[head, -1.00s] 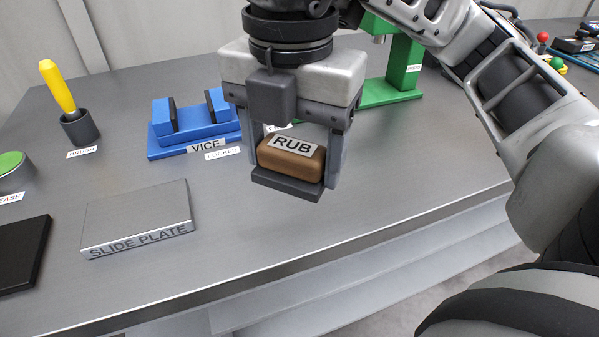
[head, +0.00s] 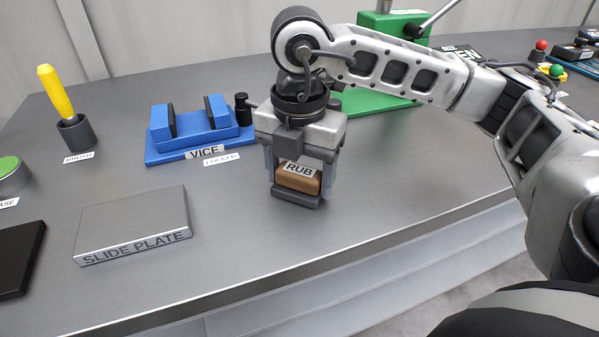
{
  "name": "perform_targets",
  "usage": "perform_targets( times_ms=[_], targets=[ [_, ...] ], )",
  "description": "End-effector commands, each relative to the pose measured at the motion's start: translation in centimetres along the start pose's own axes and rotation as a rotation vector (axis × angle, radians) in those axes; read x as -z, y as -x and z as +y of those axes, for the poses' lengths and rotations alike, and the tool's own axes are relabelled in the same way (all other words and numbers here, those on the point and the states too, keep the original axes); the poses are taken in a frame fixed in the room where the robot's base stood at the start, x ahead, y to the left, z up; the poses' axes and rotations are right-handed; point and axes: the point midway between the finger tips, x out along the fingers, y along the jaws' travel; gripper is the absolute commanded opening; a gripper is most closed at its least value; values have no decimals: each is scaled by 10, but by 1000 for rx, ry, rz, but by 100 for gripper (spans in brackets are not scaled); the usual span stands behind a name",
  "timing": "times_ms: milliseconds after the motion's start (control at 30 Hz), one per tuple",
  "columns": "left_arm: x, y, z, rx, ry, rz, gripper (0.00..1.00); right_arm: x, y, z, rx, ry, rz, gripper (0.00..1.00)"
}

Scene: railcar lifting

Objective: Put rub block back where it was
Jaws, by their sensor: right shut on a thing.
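The rub block (head: 299,183) is a brown block on a dark grey base, with a white label reading RUB on top. My right gripper (head: 299,182) points down and is shut on it, with a finger on each side. The block is low over the bench, right of the vice; I cannot tell whether its base touches the bench top. My left gripper does not show in the head view.
The blue vice (head: 190,132) stands left of my gripper, and the slide plate (head: 134,222) lies nearer the front edge. A brush (head: 56,92) stands in a dark cup at the left. A green press (head: 370,101) is behind my arm.

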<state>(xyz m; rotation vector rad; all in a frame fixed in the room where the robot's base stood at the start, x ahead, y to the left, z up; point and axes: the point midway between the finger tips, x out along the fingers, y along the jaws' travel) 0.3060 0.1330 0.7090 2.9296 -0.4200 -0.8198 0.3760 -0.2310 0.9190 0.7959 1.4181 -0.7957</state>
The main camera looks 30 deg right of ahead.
Motion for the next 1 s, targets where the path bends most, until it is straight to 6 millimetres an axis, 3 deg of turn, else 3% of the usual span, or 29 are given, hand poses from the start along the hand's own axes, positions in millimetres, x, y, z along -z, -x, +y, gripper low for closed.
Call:
perform_targets(
  times_ms=[333, 367, 400, 433, 767, 867, 1000],
  targets=[
    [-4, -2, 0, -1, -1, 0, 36, 0, -5, 0, -1, 0, 0, 46],
    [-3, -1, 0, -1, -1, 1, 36, 0, -4, 0, -1, 0, 0, 73],
    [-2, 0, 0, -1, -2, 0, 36, 0, -3, 0, 0, 0, 0, 84],
    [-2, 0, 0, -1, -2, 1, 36, 0, -3, 0, 0, 0, 0, 89],
    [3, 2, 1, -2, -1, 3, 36, 0, 1, 0, -1, 0, 0, 89],
    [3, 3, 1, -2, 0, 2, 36, 0, 10, 1, -3, 0, 0, 89],
    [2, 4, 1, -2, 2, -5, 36, 0, 38, 1, -6, 1, -1, 89]
  ],
)
